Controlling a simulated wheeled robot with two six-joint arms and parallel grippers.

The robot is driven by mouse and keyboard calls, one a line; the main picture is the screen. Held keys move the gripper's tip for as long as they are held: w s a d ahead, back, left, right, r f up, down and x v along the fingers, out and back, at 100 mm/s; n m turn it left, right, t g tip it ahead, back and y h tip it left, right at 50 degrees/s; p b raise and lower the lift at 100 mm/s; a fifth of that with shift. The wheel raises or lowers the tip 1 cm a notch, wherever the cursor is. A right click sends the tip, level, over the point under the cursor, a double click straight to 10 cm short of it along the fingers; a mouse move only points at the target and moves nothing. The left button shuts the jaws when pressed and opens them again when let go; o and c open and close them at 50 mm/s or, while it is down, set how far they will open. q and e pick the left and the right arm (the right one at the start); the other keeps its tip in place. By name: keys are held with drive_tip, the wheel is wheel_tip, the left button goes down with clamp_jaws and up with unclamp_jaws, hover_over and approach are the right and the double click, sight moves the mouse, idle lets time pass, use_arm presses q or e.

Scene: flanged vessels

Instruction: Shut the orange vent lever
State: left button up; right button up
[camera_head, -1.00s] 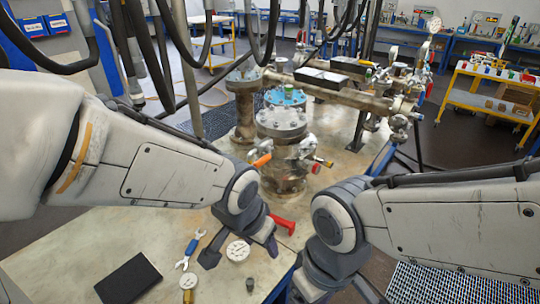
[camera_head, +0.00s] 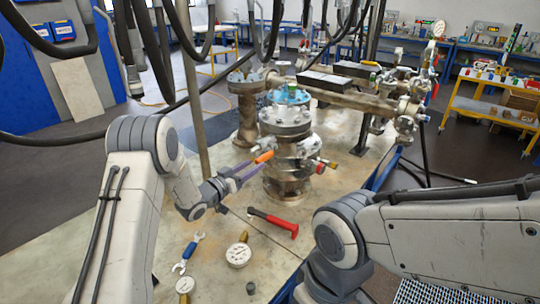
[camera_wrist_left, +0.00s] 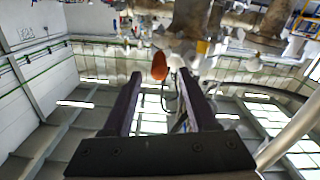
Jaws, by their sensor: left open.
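The orange vent lever (camera_head: 264,157) sticks out to the left from the flanged metal vessel (camera_head: 287,165), at about mid-height. My left gripper (camera_head: 249,169) is open, its two dark purple fingers pointing at the lever from the lower left. In the left wrist view the lever's orange end (camera_wrist_left: 159,66) shows between the tips of the open fingers (camera_wrist_left: 159,77), near their far ends. Nothing is gripped, and I cannot tell whether a finger touches the lever. My right gripper is out of view; only my right arm shows.
A red hammer (camera_head: 273,222), a blue-handled wrench (camera_head: 188,252), gauges (camera_head: 238,255) and a small dark fitting (camera_head: 251,288) lie on the table in front of the vessel. Pipework (camera_head: 340,88) stands behind it. Another red-tipped handle (camera_head: 321,168) projects on the vessel's right.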

sight(270, 154)
use_arm(q)
drive_tip(key=p+x, duration=0.2)
drive_tip(key=x, duration=0.7)
drive_tip(key=shift+w+d, duration=0.1)
drive_tip(key=shift+d, duration=0.05)
clamp_jaws()
